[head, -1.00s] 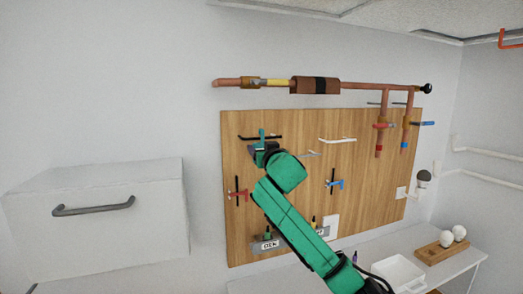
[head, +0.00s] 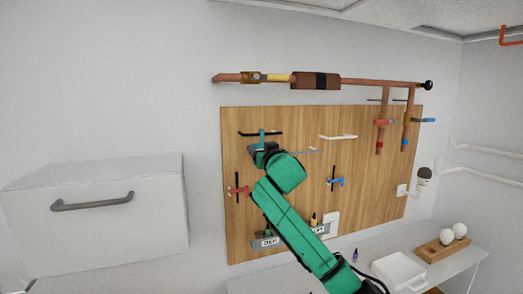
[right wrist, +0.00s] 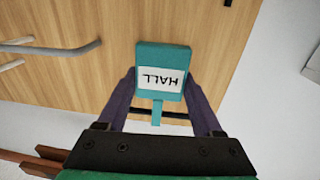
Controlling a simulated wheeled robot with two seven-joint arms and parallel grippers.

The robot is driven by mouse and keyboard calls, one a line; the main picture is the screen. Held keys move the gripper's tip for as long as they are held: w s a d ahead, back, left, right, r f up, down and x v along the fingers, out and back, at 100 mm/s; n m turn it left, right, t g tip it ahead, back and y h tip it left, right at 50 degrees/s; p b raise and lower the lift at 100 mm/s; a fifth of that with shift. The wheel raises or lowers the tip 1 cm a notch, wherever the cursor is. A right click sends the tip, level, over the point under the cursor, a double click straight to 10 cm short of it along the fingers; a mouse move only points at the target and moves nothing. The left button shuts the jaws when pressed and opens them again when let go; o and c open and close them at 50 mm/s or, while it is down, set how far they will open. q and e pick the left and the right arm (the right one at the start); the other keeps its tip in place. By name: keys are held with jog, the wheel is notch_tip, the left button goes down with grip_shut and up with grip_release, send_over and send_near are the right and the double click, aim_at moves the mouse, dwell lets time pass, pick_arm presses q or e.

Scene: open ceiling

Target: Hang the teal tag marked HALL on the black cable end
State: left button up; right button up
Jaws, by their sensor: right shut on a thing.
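The teal tag marked HALL (right wrist: 162,62) is between the fingers of my right gripper (right wrist: 162,88), with its lettering upside down in the right wrist view. My right gripper (head: 261,150) is shut on it close to the wooden board. The tag's narrow teal stem (head: 262,136) stands up across the black cable end (head: 273,133), a thin dark bar on the board. The black bar (right wrist: 178,115) also passes behind the stem in the right wrist view. I cannot tell whether the stem is over the bar or only in front of it. My left gripper is out of view.
The wooden board (head: 300,125) also carries a white bar (head: 338,137), a grey bar (head: 312,151), a red valve (head: 238,190) and a blue valve (head: 336,182). A copper pipe (head: 370,83) runs above. A white cabinet (head: 100,235) is at left.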

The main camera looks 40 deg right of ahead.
jog(key=shift+f, duration=0.1)
jog(key=o, duration=1.4)
jog(key=shift+s, duration=0.1)
